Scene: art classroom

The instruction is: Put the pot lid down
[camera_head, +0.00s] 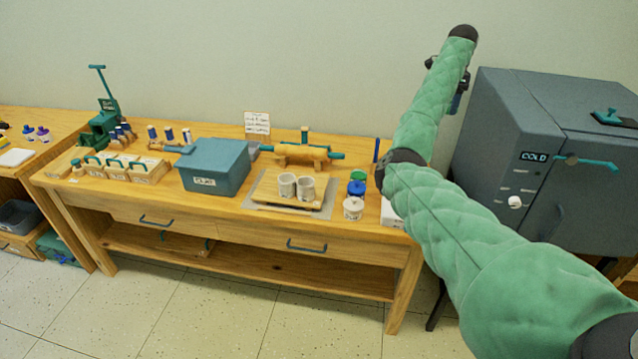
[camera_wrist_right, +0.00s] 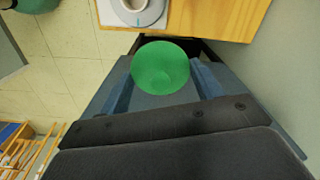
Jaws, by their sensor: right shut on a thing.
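A green round lid (camera_wrist_right: 160,68) sits between the two fingers of my right gripper (camera_wrist_right: 162,85) in the right wrist view. The gripper is shut on it and holds it up in the air. A pale round pot (camera_wrist_right: 152,14) on a white slab (camera_wrist_right: 108,14) shows past the fingers at the top edge, cut off by the frame. In the head view my right arm stretches across the right side, and its links largely hide the gripper. The held lid cannot be made out there. My left gripper is in neither view.
A wooden table (camera_head: 268,229) holds small jars (camera_head: 353,207), two cups (camera_head: 287,186) on a board, a blue-grey box (camera_head: 216,168) and a rolling pin (camera_head: 298,154). A grey kiln (camera_head: 510,130) stands to the right. The table's front strip is mostly clear.

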